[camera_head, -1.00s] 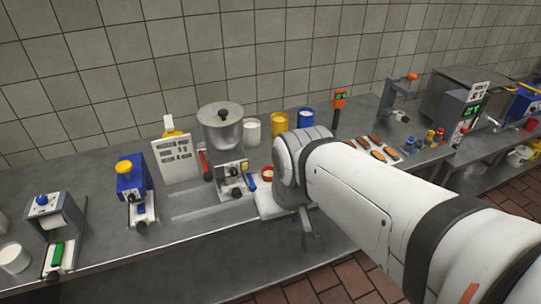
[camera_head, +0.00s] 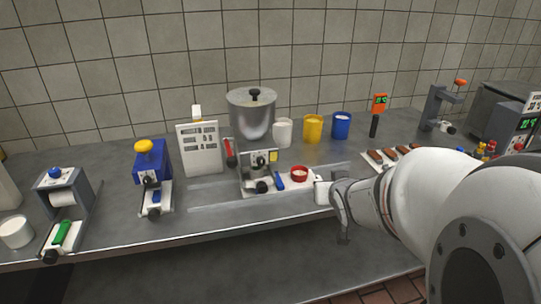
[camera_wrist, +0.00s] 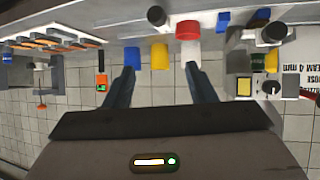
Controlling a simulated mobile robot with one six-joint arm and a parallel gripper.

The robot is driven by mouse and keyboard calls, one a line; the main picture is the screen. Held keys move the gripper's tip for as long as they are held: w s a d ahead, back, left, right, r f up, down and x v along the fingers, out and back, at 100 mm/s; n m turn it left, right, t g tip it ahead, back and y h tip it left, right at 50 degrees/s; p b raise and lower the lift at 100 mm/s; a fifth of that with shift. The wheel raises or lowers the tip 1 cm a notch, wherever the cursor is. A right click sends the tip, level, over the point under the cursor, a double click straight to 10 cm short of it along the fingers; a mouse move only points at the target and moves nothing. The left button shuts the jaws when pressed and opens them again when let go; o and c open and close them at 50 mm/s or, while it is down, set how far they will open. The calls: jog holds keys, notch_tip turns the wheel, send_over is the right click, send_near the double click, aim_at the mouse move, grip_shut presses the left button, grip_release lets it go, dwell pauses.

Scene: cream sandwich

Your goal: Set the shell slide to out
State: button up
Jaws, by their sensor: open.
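I cannot tell for certain which part is the shell slide. My gripper (camera_head: 342,220) is right of that machine, near the counter's front edge. In the wrist view its two fingers are spread and empty (camera_wrist: 160,70), with the picture upside down.
White (camera_head: 282,133), yellow (camera_head: 313,130) and blue (camera_head: 341,126) cups stand behind. A white sign (camera_head: 199,150) stands left of the machine. The counter front (camera_head: 210,222) is clear.

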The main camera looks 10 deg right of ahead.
jog(key=w+d+f+t+y+b, duration=0.1)
jog(key=d+f+t+y+b, duration=0.15)
jog(key=f+b, duration=0.3)
jog(key=w+d+f+t+y+b, duration=0.1)
jog(key=w+f+t+b, duration=0.1)
jog(key=f+t+b, duration=0.3)
jog(key=shift+g, duration=0.35)
jog(key=w+p, duration=0.1)
jog(key=w, duration=0.1)
jog(key=w+p, duration=0.1)
jog(key=w, duration=0.1)
jog(key=w+p, duration=0.2)
jog(key=shift+w+a+f, duration=0.1)
jog(key=shift+f, duration=0.3)
jog(key=shift+w, duration=0.7)
jog(key=shift+c, duration=0.2)
grip_shut()
